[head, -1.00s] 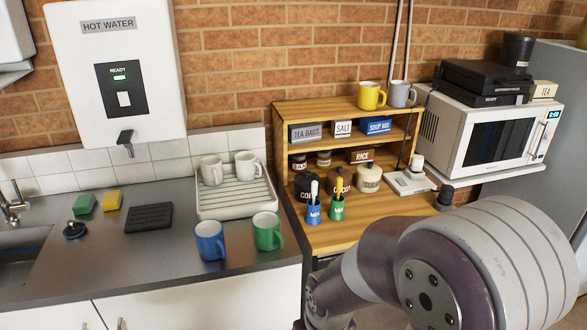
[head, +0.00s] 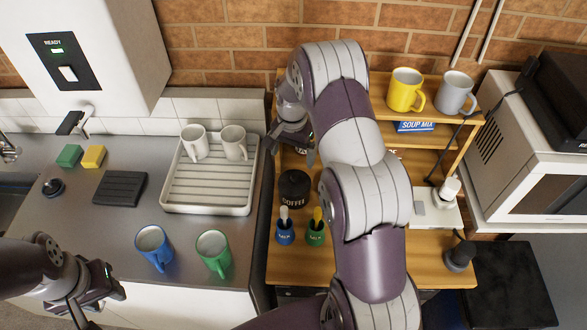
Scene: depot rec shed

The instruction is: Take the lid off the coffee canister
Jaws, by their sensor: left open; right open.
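The black coffee canister (head: 294,196) stands on the wooden shelf unit's lower board, in the middle of the head view. Its dark lid (head: 294,177) is on top. My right gripper (head: 291,153) is open and empty, pointing down just behind the canister in the picture, apart from it as far as I can tell. My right arm hides the shelf to the right of the canister. My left gripper (head: 100,303) is open and empty at the lower left, in front of the counter.
Blue (head: 285,236) and green (head: 316,234) small pots with spoons stand just in front of the canister. A dish rack (head: 207,202) with two pale mugs is to the left. Yellow (head: 406,90) and grey (head: 455,93) mugs stand on the shelf top. A blue mug (head: 154,247) and a green mug (head: 213,252) stand on the counter.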

